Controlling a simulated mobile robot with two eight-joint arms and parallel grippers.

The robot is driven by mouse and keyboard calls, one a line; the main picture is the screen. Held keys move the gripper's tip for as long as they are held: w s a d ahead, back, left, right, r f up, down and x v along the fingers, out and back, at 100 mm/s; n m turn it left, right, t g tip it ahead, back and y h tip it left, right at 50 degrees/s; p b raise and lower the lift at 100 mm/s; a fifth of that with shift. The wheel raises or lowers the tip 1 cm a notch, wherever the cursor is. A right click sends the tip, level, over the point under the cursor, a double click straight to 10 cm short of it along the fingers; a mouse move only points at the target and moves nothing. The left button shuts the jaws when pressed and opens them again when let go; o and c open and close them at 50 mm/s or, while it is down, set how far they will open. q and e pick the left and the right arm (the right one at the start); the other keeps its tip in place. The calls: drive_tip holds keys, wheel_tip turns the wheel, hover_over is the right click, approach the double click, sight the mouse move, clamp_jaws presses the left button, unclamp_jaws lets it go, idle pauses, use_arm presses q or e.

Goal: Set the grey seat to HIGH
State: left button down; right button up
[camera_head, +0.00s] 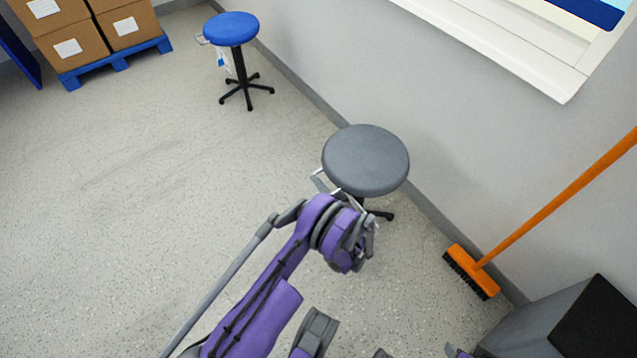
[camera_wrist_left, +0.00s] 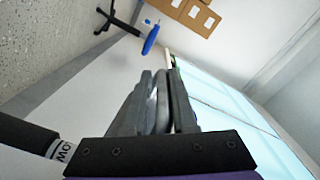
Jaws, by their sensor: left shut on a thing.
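The grey seat (camera_head: 365,160) is the round top of a stool near the wall, right of centre in the head view. A light metal bar (camera_head: 320,182) shows at its left edge. My left gripper (camera_head: 366,222) is at the seat's near side, its fingertips mostly hidden by my wrist. In the left wrist view my left gripper (camera_wrist_left: 153,100) is shut, and a thin grey piece between the fingers looks like the seat's rim.
A blue stool (camera_head: 231,30) stands farther back by the wall. Boxes (camera_head: 70,45) sit on a blue pallet (camera_head: 115,62) at upper left. An orange broom (camera_head: 475,270) leans at right beneath the window. The floor at left is clear.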

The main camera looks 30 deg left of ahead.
use_arm(q)
drive_tip(key=shift+s, duration=0.1)
idle(0.7)
wheel_tip(320, 180, up, 12)
drive_tip(key=p, duration=0.4)
drive_tip(key=shift+r+p, duration=0.2)
drive_tip(key=shift+p, duration=0.15)
drive_tip(key=shift+a, duration=0.1)
drive_tip(key=c, duration=0.8)
unclamp_jaws()
drive_tip(key=shift+r, duration=0.1)
drive_tip(key=shift+c, duration=0.2)
